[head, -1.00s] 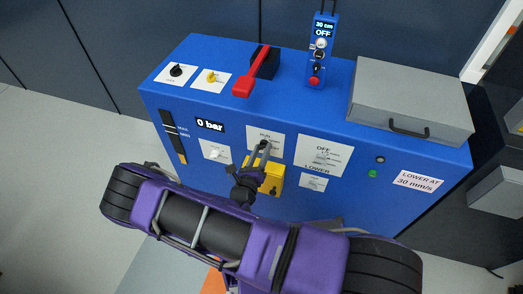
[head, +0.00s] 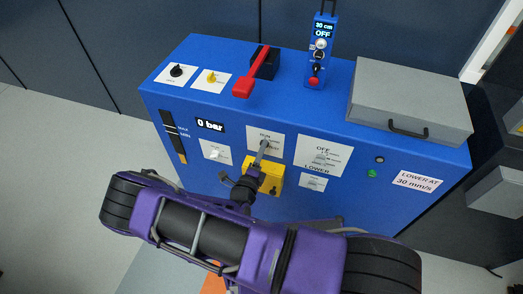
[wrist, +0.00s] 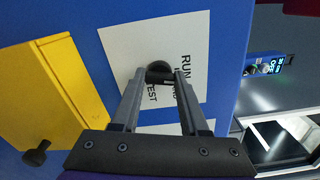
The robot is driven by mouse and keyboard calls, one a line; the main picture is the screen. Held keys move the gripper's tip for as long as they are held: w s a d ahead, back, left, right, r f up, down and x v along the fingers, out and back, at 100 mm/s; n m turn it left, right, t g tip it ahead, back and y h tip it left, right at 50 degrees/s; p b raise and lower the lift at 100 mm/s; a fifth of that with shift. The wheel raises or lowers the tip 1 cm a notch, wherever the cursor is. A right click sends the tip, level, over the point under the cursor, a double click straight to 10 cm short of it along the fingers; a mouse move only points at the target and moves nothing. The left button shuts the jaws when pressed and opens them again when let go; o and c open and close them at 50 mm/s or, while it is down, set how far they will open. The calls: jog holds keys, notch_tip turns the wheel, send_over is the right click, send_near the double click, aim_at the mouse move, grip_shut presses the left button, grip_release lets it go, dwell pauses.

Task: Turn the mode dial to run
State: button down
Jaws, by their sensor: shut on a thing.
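The mode dial (wrist: 159,70) is a small black knob on a white plate (wrist: 120,45) lettered RUN and TEST, with the middle word partly covered. The plate (head: 256,132) is on the front of the blue cabinet in the head view. My gripper (wrist: 160,77) is shut on the dial, one finger on each side of it. In the head view my gripper (head: 262,148) reaches the plate and hides the dial. Which word the dial points at cannot be told.
A yellow box (wrist: 45,95) with a black knob (wrist: 37,153) juts out close beside the plate. A red lever (head: 245,87) and a grey case (head: 410,95) are on the cabinet top. A plate marked OFF and LOWER (head: 335,150) is to the right.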

jog(key=shift+n, duration=1.5)
jog(key=shift+c, duration=2.1)
grip_release()
jog(key=v, duration=1.7)
jog(key=shift+s, duration=0.25)
jog(key=shift+a, duration=0.1)
